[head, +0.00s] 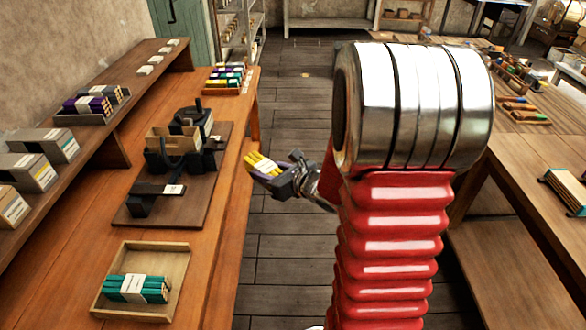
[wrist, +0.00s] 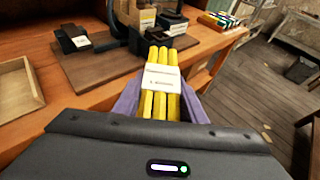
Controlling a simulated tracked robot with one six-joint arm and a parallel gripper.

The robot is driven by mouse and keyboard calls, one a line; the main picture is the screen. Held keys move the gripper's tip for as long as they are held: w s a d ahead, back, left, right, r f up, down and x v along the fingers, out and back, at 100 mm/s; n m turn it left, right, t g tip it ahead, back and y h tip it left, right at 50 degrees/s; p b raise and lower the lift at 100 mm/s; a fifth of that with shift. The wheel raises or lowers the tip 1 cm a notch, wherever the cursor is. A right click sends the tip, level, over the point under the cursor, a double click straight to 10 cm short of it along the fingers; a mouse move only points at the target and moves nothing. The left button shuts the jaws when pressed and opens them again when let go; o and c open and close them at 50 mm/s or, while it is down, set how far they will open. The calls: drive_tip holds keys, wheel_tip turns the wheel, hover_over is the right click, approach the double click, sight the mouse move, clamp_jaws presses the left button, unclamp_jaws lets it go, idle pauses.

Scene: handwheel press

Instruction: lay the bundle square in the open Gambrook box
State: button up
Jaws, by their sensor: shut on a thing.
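A bundle of yellow sticks (head: 261,164) with a white paper band is held in my gripper (head: 277,177), just off the right edge of the orange bench and above the floor. In the wrist view the bundle (wrist: 160,85) points away from me between the two purple fingers (wrist: 157,105), which are shut on it. An open tan box (head: 165,140) sits in the black press fixture (head: 160,165) on the bench, left of and apart from my gripper. It also shows partly at the top of the wrist view (wrist: 147,19). I cannot read its label.
A wooden tray (head: 182,262) with a teal bundle (head: 125,289) stands at the near end of the bench. A rack of coloured bundles (head: 225,78) is at the far end. Grey labelled boxes (head: 40,172) line the left shelf. Bare floor lies right of the bench.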

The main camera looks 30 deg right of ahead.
drive_tip(key=w+a+n+y, duration=0.1)
drive_tip(key=w+a, duration=0.1)
drive_tip(key=a, duration=1.4)
drive_tip(key=shift+a+f+g+y, duration=0.2)
drive_tip(key=shift+g+y, duration=0.1)
drive_tip(key=shift+g, duration=0.1)
drive_tip(key=shift+s, duration=0.1)
